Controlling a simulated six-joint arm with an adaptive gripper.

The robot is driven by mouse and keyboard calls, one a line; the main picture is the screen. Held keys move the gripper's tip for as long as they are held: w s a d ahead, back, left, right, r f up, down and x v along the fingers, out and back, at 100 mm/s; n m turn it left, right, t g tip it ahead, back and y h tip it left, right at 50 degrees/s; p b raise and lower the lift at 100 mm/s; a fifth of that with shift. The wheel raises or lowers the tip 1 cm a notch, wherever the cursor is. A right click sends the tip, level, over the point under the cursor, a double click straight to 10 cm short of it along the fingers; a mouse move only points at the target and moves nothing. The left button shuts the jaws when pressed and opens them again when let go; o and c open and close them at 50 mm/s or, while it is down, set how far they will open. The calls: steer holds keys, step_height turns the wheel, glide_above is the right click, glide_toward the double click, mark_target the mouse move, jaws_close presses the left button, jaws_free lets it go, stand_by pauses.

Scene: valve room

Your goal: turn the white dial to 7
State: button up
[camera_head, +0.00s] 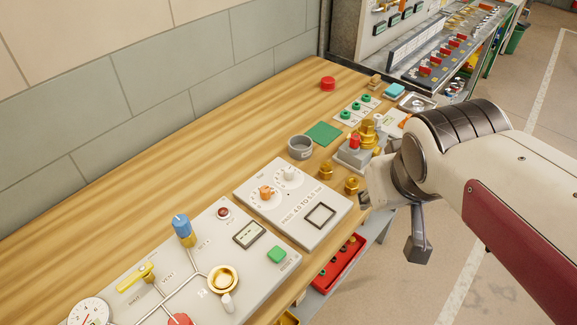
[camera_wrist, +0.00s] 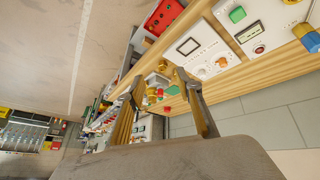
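The white dial (camera_head: 289,174) is a small white knob on a round numbered scale, at the back of a light grey panel (camera_head: 327,192) on the bench. An orange knob (camera_head: 266,192) sits beside it on the same panel. The numbers and the dial's setting are too small to read. In the wrist view the white dial (camera_wrist: 203,72) shows small, beyond the right finger. My gripper (camera_wrist: 158,77) has its two fingers spread, with nothing held between them. In the head view my gripper (camera_head: 390,222) hangs off the bench's front edge, to the right of the panel and apart from it.
A second panel (camera_head: 205,262) with a blue knob, yellow lever and green button stands at front left. Brass pieces (camera_head: 326,170) and a grey block (camera_head: 355,153) with a red-topped part stand between the dial panel and my arm. A red tray (camera_head: 340,262) sits below the bench.

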mark_target(290, 172)
steer(key=w+d+r+n+t, duration=0.2)
steer(key=w+d+n+t, duration=0.1)
steer(key=w+n, duration=0.75)
steer(key=w+d+r+n+t, duration=0.2)
steer(key=w+d+n+t, duration=0.1)
steer(key=w+n, duration=0.7)
steer(key=w+a+f+n+y, duration=0.4)
steer(key=w+f+n, duration=0.1)
steer(key=w+n, duration=0.4)
steer(key=a+f+n+g+y, duration=0.1)
steer(key=a+f+n+y, duration=0.1)
steer(key=f+n, duration=0.1)
steer(key=a+f+n+g+y, duration=0.1)
steer(key=a+f+n+y, duration=0.1)
steer(key=f+n, duration=0.2)
steer(key=a+f+n+g+y, duration=0.1)
steer(key=a+f+n+y, duration=0.1)
steer(key=f+n, duration=0.2)
steer(key=shift+s+a+n+y, duration=0.3)
steer(key=shift+a+n, duration=0.05)
steer(key=shift+n, duration=0.7)
steer(key=s+f+n+g, duration=0.1)
steer(key=s+a+f+n+g+y, duration=0.1)
steer(key=f+n, duration=0.1)
steer(key=s+a+f+n+g+y, duration=0.1)
steer(key=shift+s+f+n, duration=0.25)
steer(key=shift+s+n, duration=0.15)
steer(key=shift+s+a+f+n+g+y, duration=0.15)
steer(key=shift+s+f+n+g+y, duration=0.25)
steer(key=shift+s+n+g+y, duration=0.15)
